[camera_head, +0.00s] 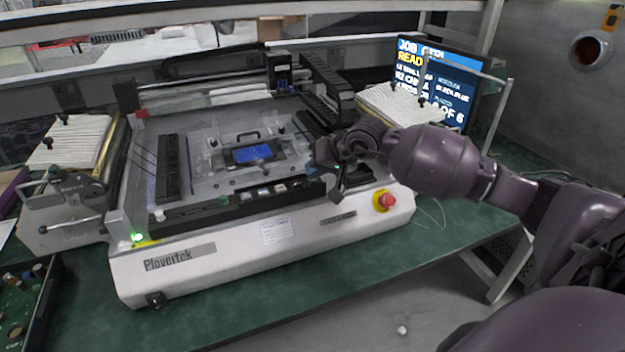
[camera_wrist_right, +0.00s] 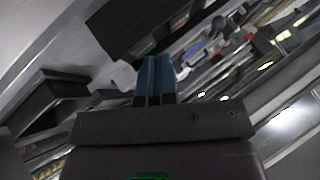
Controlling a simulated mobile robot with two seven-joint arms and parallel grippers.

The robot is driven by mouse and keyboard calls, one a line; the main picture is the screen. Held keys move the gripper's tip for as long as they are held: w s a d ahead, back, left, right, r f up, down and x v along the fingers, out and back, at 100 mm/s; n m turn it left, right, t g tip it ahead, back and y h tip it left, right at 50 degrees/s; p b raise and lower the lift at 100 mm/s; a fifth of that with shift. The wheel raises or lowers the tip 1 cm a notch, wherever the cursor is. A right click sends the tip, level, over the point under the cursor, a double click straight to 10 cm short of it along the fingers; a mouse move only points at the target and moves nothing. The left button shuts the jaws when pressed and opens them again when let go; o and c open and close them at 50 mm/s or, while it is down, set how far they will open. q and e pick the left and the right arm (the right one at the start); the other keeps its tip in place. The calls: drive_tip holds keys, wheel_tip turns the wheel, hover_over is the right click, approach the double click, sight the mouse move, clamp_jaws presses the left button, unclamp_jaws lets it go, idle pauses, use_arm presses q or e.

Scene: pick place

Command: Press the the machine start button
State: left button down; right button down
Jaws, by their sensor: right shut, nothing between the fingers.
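The white Plovertek machine (camera_head: 264,246) stands on the green bench. A row of small square buttons (camera_head: 264,190) sits on the dark strip along its front; I cannot tell which one is the start button. My right gripper (camera_head: 335,192) is over the front right part of the machine, to the right of these buttons, pointing down. In the right wrist view its blue fingertips (camera_wrist_right: 154,78) are together with nothing between them. Contact with the machine cannot be made out. My left gripper is not in view.
A red emergency stop knob (camera_head: 387,201) on a yellow base is on the machine's front right. A green light (camera_head: 137,237) glows at its front left. A screen (camera_head: 446,90) stands behind on the right. A grey clamp device (camera_head: 62,205) stands on the left.

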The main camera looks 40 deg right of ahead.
drive_tip(key=shift+f, duration=0.3)
idle(0.4)
drive_tip(key=shift+r, duration=0.85)
drive_tip(key=shift+r, duration=0.1)
